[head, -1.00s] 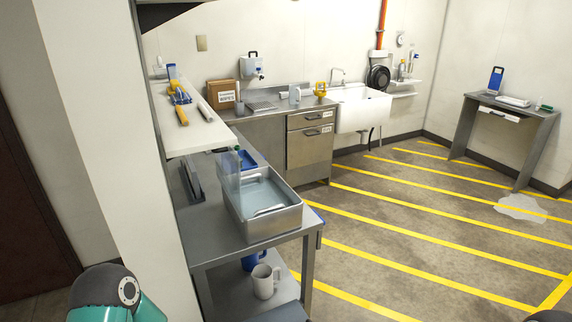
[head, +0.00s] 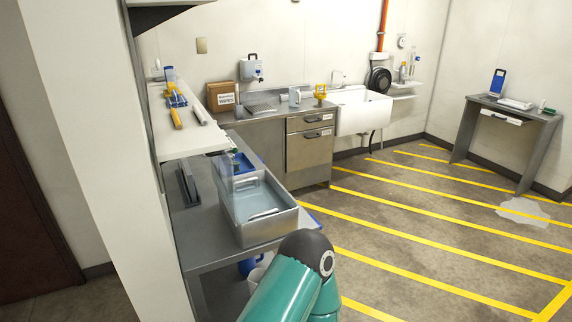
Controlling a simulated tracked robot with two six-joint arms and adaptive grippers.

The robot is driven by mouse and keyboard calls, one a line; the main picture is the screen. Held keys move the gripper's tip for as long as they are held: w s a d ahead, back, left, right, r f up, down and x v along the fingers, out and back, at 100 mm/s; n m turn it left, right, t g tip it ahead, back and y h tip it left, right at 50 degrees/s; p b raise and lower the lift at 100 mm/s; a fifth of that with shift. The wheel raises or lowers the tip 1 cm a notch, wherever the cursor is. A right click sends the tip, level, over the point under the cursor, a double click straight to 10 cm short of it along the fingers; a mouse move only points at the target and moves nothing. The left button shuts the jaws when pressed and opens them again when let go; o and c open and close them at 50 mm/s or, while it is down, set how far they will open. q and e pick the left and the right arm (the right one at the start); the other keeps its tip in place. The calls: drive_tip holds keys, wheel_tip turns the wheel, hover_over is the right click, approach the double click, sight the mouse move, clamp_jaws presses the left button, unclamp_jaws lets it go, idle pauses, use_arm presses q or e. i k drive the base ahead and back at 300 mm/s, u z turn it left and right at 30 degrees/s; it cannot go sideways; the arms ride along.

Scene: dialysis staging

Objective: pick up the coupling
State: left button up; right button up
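No part in view can be surely told to be the coupling. A small yellow fitting (head: 319,94) stands upright on the steel counter left of the sink. Several yellow and blue items (head: 176,101) lie on the white shelf at left, too small to tell apart. Neither gripper shows. Only a teal and black link of my arm shows at the bottom middle, in front of the steel bench.
A steel bench (head: 205,250) holds a deep metal basin (head: 270,226) and a blue tray (head: 246,162). A sink (head: 362,112) is at the back. A side table (head: 510,108) stands far right. The yellow-striped floor is open, with a puddle (head: 524,212).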

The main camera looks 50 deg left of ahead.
sight(237, 163)
drive_tip(key=z, duration=0.25)
drive_tip(key=i, duration=3.25)
drive_tip(key=u, duration=0.15)
drive_tip(key=i, duration=0.15)
drive_tip(key=u, duration=2)
drive_tip(key=i, duration=0.65)
drive_tip(key=z, duration=0.05)
